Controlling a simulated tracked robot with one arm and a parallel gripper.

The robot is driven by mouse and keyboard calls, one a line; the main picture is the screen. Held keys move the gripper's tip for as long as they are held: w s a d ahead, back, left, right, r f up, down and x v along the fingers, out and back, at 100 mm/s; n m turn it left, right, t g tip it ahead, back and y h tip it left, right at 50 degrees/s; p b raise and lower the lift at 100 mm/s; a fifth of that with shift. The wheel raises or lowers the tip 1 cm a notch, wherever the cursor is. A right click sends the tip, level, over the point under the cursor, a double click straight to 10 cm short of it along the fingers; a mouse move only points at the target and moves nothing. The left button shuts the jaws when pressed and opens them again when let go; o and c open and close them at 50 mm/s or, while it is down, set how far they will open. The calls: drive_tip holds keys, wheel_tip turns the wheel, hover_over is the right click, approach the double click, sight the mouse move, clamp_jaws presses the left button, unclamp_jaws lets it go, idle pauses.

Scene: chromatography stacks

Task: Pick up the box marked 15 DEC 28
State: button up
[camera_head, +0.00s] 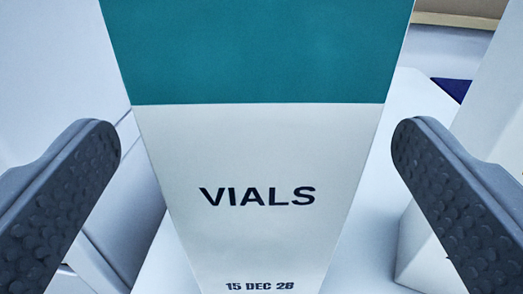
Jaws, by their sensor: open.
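The box marked 15 DEC 28 (259,150) fills the middle of the view. It is white below with a teal band on its upper part, and reads "VIALS" with "15 DEC 28" beneath. Its top and bottom run out of the picture. My gripper (256,150) is open, with one dark, dimpled finger to the left of the box and one to the right. A gap shows between each finger and the box in the picture. I cannot tell whether the fingertips reach level with the box's front face.
White surfaces, perhaps other boxes, stand close on the left (50,70) and on the right (500,100). Another white block (420,255) is low on the right, partly behind the right finger. A pale surface (408,105) shows right of the box, with a dark blue patch beyond.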

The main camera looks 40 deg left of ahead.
drive_tip(key=shift+f+x, duration=0.15)
drive_tip(key=shift+x, duration=1.2)
drive_tip(key=shift+f+x, duration=0.1)
drive_tip(key=shift+x, duration=1.25)
drive_tip(key=shift+d, duration=0.1)
drive_tip(key=c, duration=1.5)
drive_tip(key=shift+r, duration=0.1)
